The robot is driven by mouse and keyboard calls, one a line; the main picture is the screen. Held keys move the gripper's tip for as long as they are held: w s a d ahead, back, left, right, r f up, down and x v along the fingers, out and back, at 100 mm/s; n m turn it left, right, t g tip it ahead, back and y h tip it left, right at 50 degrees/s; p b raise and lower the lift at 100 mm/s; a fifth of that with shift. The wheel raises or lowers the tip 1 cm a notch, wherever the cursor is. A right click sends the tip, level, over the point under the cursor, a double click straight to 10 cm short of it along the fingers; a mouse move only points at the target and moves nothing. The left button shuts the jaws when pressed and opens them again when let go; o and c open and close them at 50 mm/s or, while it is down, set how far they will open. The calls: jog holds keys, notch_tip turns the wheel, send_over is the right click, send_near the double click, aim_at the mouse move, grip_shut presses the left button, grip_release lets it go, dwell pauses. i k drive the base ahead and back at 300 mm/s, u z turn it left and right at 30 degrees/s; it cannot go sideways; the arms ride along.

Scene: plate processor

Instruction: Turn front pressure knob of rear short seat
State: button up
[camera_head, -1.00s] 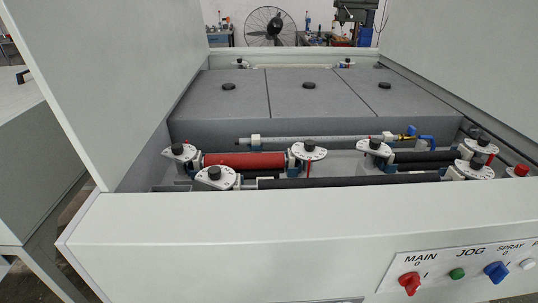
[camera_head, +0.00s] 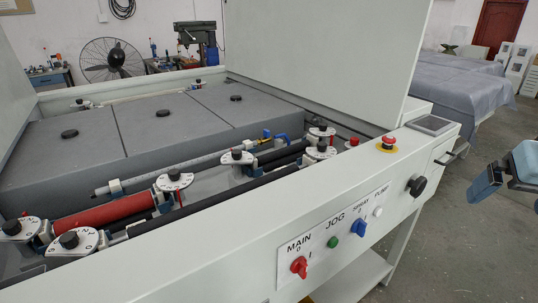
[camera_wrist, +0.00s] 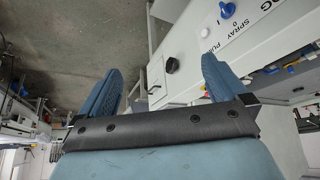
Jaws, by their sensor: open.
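Several black pressure knobs on white dial plates stand along the rollers inside the open machine, in the head view. At the left are a knob by the red roller's near end (camera_head: 12,227) and one by the long black roller (camera_head: 69,240). Others are at the red roller's far end (camera_head: 174,174), mid-row (camera_head: 237,154), and a pair at the right (camera_head: 319,146). I cannot tell which belongs to the rear short seat. My gripper (camera_wrist: 161,76) is open and empty, its blue fingers apart. In the head view it is at the right edge, outside the machine and away from the knobs.
The front panel carries a red main switch (camera_head: 299,266), a green jog button (camera_head: 333,241) and a blue spray switch (camera_head: 359,227). An emergency stop (camera_head: 387,143) and a black handwheel (camera_head: 417,186) are at the right end. Raised white covers flank the opening. Floor is clear at right.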

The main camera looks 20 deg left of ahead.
aim_at(237, 156)
jog(key=u, duration=1.2)
jog(key=i, duration=0.3)
jog(key=z, duration=0.15)
